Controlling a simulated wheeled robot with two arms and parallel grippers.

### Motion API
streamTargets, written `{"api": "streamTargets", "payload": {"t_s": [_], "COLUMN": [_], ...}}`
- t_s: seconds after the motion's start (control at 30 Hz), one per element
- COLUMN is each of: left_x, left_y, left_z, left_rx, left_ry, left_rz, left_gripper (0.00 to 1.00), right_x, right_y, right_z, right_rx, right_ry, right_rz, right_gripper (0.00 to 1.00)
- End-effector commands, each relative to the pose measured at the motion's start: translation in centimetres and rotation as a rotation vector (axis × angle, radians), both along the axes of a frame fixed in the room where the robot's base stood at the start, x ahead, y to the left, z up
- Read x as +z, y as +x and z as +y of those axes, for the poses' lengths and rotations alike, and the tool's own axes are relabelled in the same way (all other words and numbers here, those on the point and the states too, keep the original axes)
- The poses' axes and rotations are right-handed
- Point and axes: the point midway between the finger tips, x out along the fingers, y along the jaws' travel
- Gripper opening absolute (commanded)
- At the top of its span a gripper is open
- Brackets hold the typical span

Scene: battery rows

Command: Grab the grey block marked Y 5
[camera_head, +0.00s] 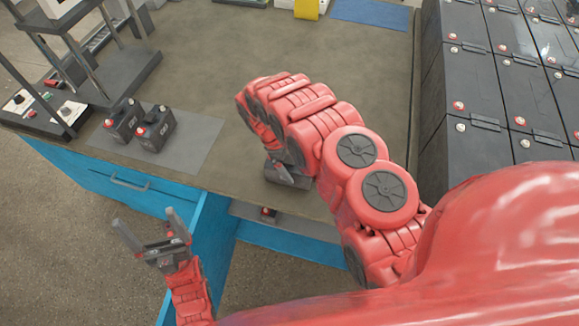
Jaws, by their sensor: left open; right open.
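Two dark grey blocks with handles and red caps, a left one (123,121) and a right one (155,128), stand side by side on a grey mat (200,135) at the table's left. Their markings are too small to read, so I cannot tell which is Y 5. My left gripper (147,222) is open and empty, fingers up, in front of the blue drawer and below the blocks in the picture. My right gripper (287,177) is at mid-table, right of the blocks and apart from them. My red arm hides most of it; only a grey part shows.
A rack (125,72) and a small panel with buttons (50,105) stand behind and left of the mat. Rows of large black batteries (500,90) fill the right. A blue mat (370,12) lies at the back. The table's middle (220,65) is clear.

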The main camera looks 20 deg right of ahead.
Motion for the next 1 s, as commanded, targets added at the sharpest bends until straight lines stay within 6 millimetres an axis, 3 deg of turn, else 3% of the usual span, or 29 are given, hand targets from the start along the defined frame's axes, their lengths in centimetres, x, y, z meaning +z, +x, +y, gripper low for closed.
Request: {"api": "streamTargets", "payload": {"t_s": [0.33, 0.87, 0.9, 1.0], "left_x": [0.41, 0.41, 0.42, 0.40], "left_y": [0.00, 0.00, 0.00, 0.01], "left_z": [0.00, 0.00, 0.00, 0.00], "left_rx": [0.000, 0.000, 0.000, 0.000], "left_ry": [0.000, 0.000, 0.000, 0.000], "left_rz": [0.000, 0.000, 0.000, 0.000], "left_gripper": [0.94, 0.94, 0.94, 0.94], "right_x": [-1.06, -1.02, -1.02, -1.02], "right_y": [-0.22, -0.22, -0.23, -0.23], "right_z": [-0.36, -0.36, -0.35, -0.35], "right_rx": [0.000, -0.001, -0.001, -0.001], "right_ry": [0.000, 0.000, 0.000, 0.000], "right_rz": [-0.001, 0.000, 0.000, 0.000], "right_gripper": [1.00, 0.05, 0.00, 0.00]}}
